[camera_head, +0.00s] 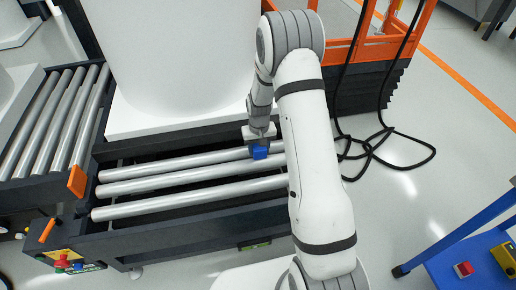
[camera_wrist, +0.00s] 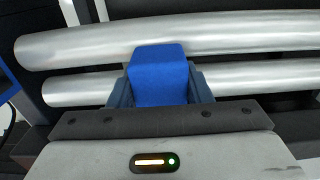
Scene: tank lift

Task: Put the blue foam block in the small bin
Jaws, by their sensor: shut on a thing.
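The blue foam block (camera_head: 260,153) is in my gripper, just over the conveyor's metal rollers in the head view. In the wrist view the blue block (camera_wrist: 158,75) sits between my gripper's two fingers (camera_wrist: 160,90), which are shut on it from both sides. Whether the block still touches the rollers I cannot tell. My white arm covers the area to the right of the block in the head view. I see no small bin that I can make out in either view.
The roller conveyor (camera_head: 180,228) has a dark frame and bare rollers. A large white tank (camera_head: 178,60) stands behind the block. An orange-framed unit (camera_head: 385,48) with black cables (camera_head: 400,134) on the floor is at the right. A blue table (camera_head: 470,250) with a red button box stands at lower right.

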